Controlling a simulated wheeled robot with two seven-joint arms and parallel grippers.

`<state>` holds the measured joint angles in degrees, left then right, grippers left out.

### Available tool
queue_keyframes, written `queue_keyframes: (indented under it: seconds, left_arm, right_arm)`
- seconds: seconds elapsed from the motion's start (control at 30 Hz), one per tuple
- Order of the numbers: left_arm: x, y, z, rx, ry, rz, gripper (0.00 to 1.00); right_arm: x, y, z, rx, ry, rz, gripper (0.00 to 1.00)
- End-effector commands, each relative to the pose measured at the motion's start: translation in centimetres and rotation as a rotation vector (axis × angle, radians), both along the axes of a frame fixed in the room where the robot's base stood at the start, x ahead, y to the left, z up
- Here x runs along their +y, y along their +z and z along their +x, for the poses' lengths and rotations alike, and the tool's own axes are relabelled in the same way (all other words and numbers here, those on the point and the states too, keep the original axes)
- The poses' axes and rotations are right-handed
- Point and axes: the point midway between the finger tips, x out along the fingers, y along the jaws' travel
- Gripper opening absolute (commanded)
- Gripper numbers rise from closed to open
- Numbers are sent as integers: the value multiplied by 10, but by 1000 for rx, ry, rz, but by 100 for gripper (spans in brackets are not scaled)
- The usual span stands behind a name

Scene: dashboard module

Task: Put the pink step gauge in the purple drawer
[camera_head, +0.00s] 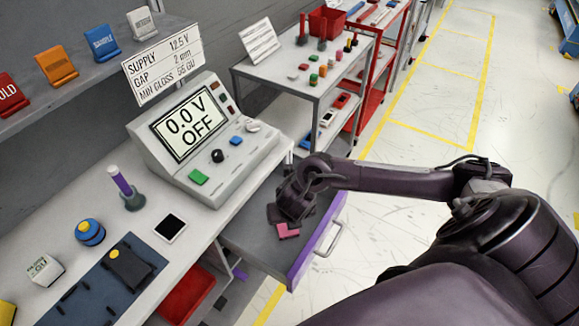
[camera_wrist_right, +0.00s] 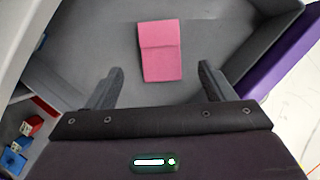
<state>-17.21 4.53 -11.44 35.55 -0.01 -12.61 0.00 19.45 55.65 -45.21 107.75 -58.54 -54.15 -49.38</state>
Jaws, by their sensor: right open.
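The pink step gauge (camera_head: 287,231) lies in the open purple-fronted drawer (camera_head: 317,240), on its grey floor. In the right wrist view the pink step gauge (camera_wrist_right: 160,50) is a pink block with a step across it, lying flat beyond the fingertips. My right gripper (camera_head: 287,214) is over the drawer, close to the gauge. In the right wrist view its two fingers (camera_wrist_right: 158,78) are spread apart with nothing between them, and the gauge is clear of both. My left gripper is not in view.
The drawer's purple front (camera_wrist_right: 282,55) and grey side walls surround the gauge. A power supply console (camera_head: 205,140) reading 0.0 V OFF stands on the bench above. Red and blue blocks (camera_wrist_right: 32,126) lie in a space beside the drawer. A grey cart (camera_head: 310,75) stands behind.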

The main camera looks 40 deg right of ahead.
Motion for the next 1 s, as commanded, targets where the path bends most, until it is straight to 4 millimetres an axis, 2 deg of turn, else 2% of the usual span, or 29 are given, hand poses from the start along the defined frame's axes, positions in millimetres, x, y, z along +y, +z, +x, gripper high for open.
queue_keyframes:
  seconds: [0.03, 0.1, 0.3, 1.0]
  left_arm:
    - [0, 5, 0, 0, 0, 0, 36]
    - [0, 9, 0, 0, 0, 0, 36]
    - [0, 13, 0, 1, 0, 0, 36]
    - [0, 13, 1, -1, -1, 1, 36]
  right_arm:
    - [1, 12, -3, -2, 2, -1, 76]
    - [3, 23, -7, -2, 2, -1, 76]
    - [6, 39, -14, -1, 0, 0, 76]
    - [6, 40, -15, 0, 0, 0, 76]
